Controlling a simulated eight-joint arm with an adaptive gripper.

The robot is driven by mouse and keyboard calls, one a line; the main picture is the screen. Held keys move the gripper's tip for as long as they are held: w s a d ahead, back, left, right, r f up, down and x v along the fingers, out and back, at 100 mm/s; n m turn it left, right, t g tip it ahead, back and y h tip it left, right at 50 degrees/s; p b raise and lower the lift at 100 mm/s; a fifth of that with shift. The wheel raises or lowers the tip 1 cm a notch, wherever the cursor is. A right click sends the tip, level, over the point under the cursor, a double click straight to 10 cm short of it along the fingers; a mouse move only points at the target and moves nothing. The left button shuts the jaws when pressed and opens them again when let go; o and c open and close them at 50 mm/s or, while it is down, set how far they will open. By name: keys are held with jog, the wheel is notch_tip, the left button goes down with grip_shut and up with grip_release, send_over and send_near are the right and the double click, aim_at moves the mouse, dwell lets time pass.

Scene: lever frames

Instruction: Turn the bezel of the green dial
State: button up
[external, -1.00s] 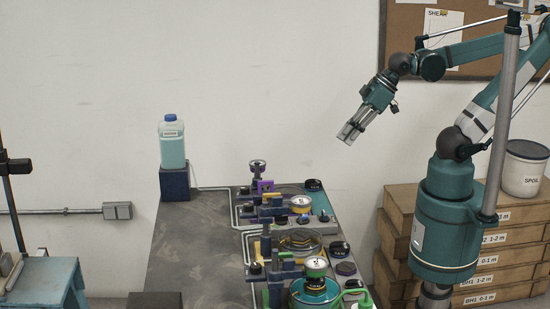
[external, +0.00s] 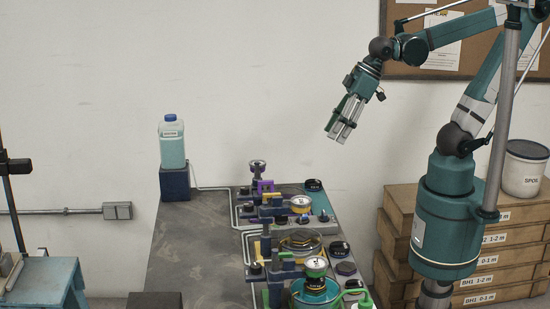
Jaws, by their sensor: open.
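The bottom of this station is cut off by the picture's lower edge. My gripper (external: 335,136) is open and empty. It hangs in the air well above the bench, up from the dial and slightly to its right, with the fingers pointing down and left. It touches nothing.
The bench's left side is mostly clear. A bottle (external: 172,146) on a dark block stands at the back left. Stacked boxes (external: 400,235) are at right.

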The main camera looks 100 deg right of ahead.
jog(key=w+a+r+g+p, duration=0.2)
jog(key=w+a+r, duration=0.1)
jog(key=w+a, duration=0.65)
jog(key=n+g+p, duration=0.3)
jog(key=g+p, duration=0.1)
jog(key=p, duration=0.2)
send_near(316, 262)
jog(key=shift+a+h, duration=0.4)
jog(key=shift+f, duration=0.1)
jog(key=shift+f, duration=3.85)
jog(key=c, duration=0.9)
